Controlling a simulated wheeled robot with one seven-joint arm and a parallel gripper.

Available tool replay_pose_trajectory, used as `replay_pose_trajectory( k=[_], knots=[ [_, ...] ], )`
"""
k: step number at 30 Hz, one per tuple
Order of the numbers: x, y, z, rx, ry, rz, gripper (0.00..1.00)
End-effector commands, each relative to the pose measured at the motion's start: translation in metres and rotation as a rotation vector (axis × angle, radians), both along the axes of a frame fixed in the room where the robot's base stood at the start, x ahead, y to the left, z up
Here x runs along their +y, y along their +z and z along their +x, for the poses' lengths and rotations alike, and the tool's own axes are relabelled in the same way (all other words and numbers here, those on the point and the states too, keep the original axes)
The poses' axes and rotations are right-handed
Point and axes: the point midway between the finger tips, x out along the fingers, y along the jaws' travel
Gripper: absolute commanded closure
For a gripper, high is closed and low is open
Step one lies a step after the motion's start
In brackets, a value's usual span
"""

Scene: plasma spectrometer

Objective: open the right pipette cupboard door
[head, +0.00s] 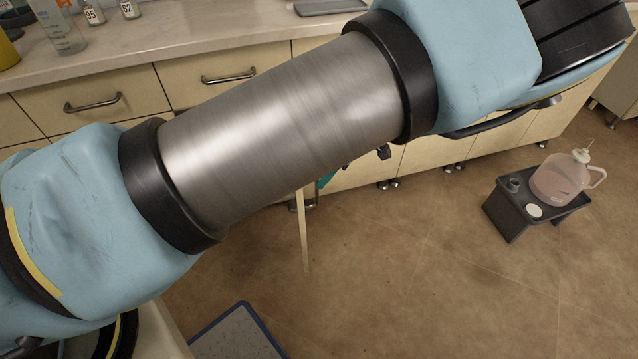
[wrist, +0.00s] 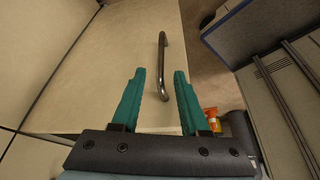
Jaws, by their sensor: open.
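A cream cupboard door (wrist: 120,50) with a curved metal bar handle (wrist: 162,50) fills the middle of the wrist view. In the head view a cream door panel (head: 303,240) shows nearly edge-on, standing out from the cupboard front below the counter. My gripper (wrist: 160,72) is open, its teal fingers apart with the handle between and beyond the tips in the picture. I cannot tell whether a finger touches it. In the head view my arm hides most of the gripper and the cupboard behind; only a bit of teal (head: 326,180) shows.
A counter (head: 180,40) with bottles runs above cream drawers (head: 90,100). A small dark stool (head: 515,215) with a jug (head: 563,180) stands on the floor at right. A grey, blue-edged surface (head: 238,335) is at the bottom. Floor between is clear. An orange item (wrist: 212,118) lies beyond the fingers.

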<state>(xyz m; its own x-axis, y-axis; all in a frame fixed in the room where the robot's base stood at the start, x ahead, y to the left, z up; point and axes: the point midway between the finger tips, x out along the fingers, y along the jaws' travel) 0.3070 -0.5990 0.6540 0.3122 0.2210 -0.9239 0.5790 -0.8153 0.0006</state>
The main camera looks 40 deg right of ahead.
Motion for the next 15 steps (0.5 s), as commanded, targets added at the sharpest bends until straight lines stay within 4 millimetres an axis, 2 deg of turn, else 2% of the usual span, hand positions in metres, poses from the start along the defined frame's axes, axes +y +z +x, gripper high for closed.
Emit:
replay_pose_trajectory(
  k=[6, 10, 15],
  knots=[
    [-0.009, 0.033, -0.012, 0.000, 0.000, -0.001, 0.56],
    [-0.011, 0.044, -0.015, 0.000, 0.000, -0.001, 0.56],
    [-0.011, 0.048, -0.016, 0.000, 0.000, 0.001, 0.56]
  ],
)
